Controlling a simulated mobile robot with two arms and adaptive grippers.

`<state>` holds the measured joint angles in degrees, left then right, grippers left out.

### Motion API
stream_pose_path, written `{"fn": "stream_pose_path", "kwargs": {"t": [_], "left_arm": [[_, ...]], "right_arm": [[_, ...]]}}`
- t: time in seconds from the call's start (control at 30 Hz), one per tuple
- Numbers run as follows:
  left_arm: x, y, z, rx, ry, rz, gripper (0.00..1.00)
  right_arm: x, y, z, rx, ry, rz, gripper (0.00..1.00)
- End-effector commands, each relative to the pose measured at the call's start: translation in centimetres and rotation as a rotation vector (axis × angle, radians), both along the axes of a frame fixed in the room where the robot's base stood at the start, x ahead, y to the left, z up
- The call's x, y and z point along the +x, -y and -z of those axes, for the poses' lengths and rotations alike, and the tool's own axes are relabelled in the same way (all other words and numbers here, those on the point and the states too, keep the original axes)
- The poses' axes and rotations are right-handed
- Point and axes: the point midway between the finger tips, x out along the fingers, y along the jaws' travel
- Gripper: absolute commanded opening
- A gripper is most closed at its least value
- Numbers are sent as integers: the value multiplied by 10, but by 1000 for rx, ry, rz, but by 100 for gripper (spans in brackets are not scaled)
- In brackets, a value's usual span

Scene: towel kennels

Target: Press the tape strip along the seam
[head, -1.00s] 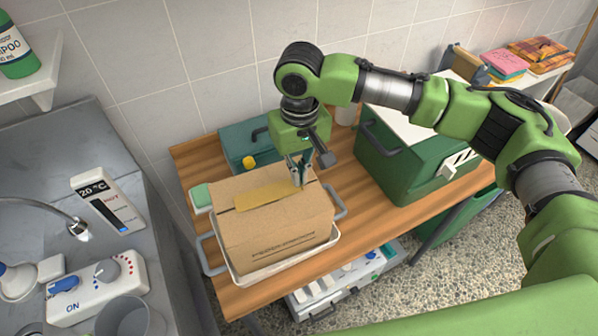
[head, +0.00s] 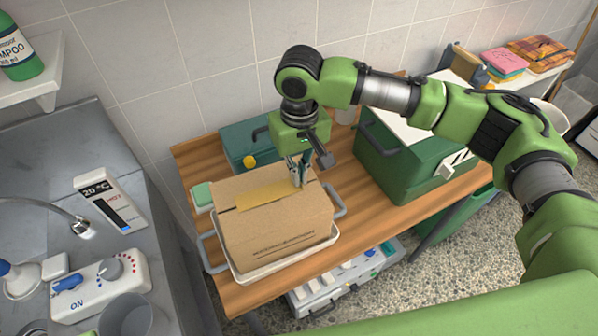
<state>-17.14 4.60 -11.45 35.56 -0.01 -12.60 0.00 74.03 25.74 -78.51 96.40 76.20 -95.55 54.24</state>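A brown cardboard box (head: 275,228) sits in a white tray with grey handles on the wooden table. A yellow tape strip (head: 265,194) lies along the dark seam across the top of the box. Bare seam shows at the strip's left end. My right gripper (head: 299,182) points down at the strip's right end, at or just above the box top. Its fingers look close together, but whether they are shut is too small to tell. My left gripper is not in view.
A green case (head: 247,143) with a yellow knob stands behind the box. A large green bin (head: 405,165) with a white lid stands to the right. A pale green block (head: 202,195) lies left of the box. The sink counter is at left.

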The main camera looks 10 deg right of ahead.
Motion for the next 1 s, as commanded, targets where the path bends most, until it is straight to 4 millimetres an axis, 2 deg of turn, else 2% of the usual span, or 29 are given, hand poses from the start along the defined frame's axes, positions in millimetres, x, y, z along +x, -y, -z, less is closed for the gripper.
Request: {"fn": "stream_pose_path", "kwargs": {"t": [1.0], "left_arm": [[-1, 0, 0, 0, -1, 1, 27]], "right_arm": [[0, 0, 10, 0, 0, 0, 0]]}}
